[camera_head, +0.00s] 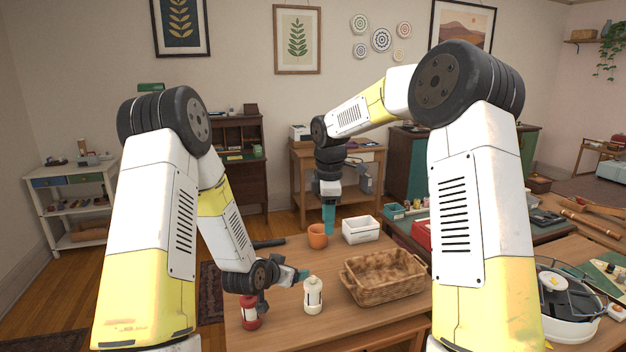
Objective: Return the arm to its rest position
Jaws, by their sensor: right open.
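My right arm reaches in from the right, with its gripper (329,222) hanging down above the far part of the wooden table (285,325). The right gripper is open, seen edge-on, and nothing shows between its teal fingers. It is just behind and between an orange-brown cup (317,237) and a white box (361,229). My left gripper (303,274) is low over the table, pointing right, just behind the cream lantern (313,296). Its fingers are small and partly hidden, so its opening is unclear.
A brown basket (384,288) stands on the table's right side. A red lantern (249,312) stands at the left front, below my left wrist. A dark-handled item (268,243) lies at the back left edge. A side table (574,258) with tools is at right.

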